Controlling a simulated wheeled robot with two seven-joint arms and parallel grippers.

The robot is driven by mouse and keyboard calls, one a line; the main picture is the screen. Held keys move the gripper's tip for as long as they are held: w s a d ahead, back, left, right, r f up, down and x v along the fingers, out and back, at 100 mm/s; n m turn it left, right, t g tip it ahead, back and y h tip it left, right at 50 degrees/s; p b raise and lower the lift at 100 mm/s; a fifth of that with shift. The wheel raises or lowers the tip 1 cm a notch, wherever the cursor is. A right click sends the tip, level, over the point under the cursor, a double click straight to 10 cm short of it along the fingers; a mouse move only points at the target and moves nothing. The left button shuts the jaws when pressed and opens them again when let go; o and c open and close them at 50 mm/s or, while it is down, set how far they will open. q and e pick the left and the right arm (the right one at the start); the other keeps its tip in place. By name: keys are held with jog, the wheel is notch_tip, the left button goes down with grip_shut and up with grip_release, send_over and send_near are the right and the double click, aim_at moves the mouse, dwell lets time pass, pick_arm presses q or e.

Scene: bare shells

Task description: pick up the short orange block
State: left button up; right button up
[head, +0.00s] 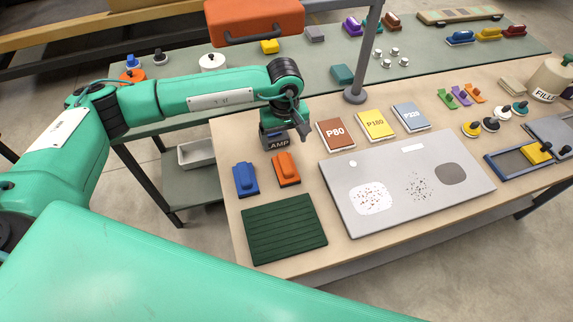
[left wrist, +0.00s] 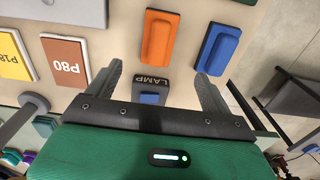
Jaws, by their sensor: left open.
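The short orange block (head: 286,168) lies on the wooden tabletop, just right of a similar blue block (head: 245,179). My left gripper (head: 291,130) hangs above the table, behind the orange block, with nothing held. In the left wrist view its fingers (left wrist: 160,78) are spread apart. There the orange block (left wrist: 158,37) is whole, beyond the fingertips and apart from them, with the blue block (left wrist: 218,48) to its right. A dark box marked LAMP (left wrist: 151,86) shows between the fingers; in the head view the gripper partly hides it. My right gripper is out of view.
A dark green ribbed mat (head: 283,229) lies in front of the blocks. A grey panel (head: 400,215) with speckled patches lies to the right. Sanding packs, including the brown P80 pack (head: 336,134), stand behind it. A grey post (head: 366,50) rises near the back edge.

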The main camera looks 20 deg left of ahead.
aim_at(285, 162)
pick_arm(q)
notch_tip(285, 162, down, 8)
jog(key=shift+r+p, duration=0.2)
jog(key=shift+p, duration=1)
jog(key=shift+d+f+p, duration=0.1)
jog(key=shift+f+p, duration=0.35)
jog(key=shift+p, duration=0.1)
notch_tip(285, 162, down, 3)
jog(key=shift+w+f+p, duration=0.1)
jog(key=shift+p, duration=0.9)
jog(key=shift+f, duration=0.55)
jog(key=shift+c, duration=1.1)
jog(key=c, duration=0.9)
